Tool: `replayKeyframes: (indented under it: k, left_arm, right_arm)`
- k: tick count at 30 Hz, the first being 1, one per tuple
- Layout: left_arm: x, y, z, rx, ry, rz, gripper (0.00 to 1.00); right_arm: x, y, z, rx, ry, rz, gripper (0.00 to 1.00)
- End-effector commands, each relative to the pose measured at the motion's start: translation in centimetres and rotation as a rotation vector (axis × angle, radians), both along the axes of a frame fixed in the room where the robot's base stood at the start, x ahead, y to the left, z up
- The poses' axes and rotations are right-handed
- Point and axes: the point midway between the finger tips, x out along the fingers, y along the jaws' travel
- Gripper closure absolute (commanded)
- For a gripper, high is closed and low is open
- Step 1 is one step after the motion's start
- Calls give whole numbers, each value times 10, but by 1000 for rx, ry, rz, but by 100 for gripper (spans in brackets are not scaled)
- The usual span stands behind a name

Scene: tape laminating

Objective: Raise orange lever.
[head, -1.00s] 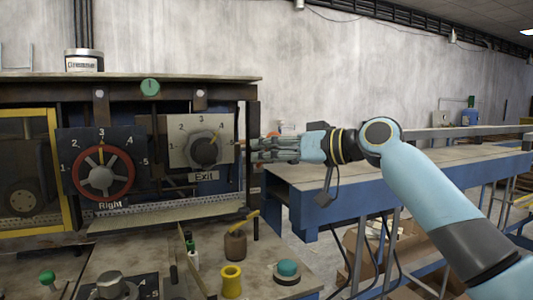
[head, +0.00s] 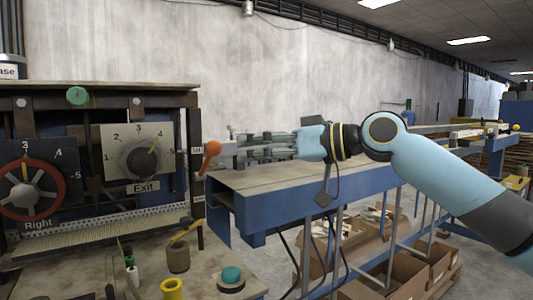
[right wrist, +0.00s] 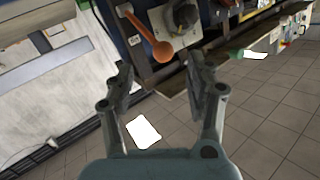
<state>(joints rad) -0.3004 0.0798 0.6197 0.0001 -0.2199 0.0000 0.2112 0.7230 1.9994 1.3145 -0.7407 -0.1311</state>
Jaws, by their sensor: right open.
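The orange lever (head: 210,150) with its round knob sticks out from the right edge of the machine, beside the Exit dial panel. It also shows in the right wrist view (right wrist: 162,51), its knob just beyond the fingertips and near the middle of the gap. My right gripper (head: 238,147) is just right of the knob in the head view, fingers pointing left toward it. In the right wrist view my right gripper (right wrist: 160,72) has its fingers spread, with nothing between them. I see no contact with the lever. My left gripper is not in view.
The Exit dial (head: 140,160) and the red Right wheel (head: 30,190) are on the machine front. A blue-framed table (head: 300,185) runs right from the machine, below my right gripper. A teal button (head: 231,275) and yellow spool (head: 172,288) stand in front.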

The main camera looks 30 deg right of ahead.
Motion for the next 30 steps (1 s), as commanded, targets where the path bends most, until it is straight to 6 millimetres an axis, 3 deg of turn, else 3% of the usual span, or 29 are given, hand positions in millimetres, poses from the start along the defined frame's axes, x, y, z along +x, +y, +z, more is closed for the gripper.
replayKeyframes:
  k: [7, 24, 27, 29, 30]
  left_arm:
    - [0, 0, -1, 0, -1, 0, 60]
    - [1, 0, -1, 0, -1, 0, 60]
    - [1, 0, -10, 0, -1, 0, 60]
    - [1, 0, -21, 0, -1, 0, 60]
    - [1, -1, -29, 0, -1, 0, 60]
  right_arm:
    - [-15, -10, -3, -3, 13, 3, 45]
    - [-16, -10, -4, -1, 17, 3, 45]
    - [-19, -8, -23, 9, 35, 4, 45]
    - [-22, -3, -49, 39, 63, 6, 45]
    - [-21, -4, -73, 64, 94, -5, 45]
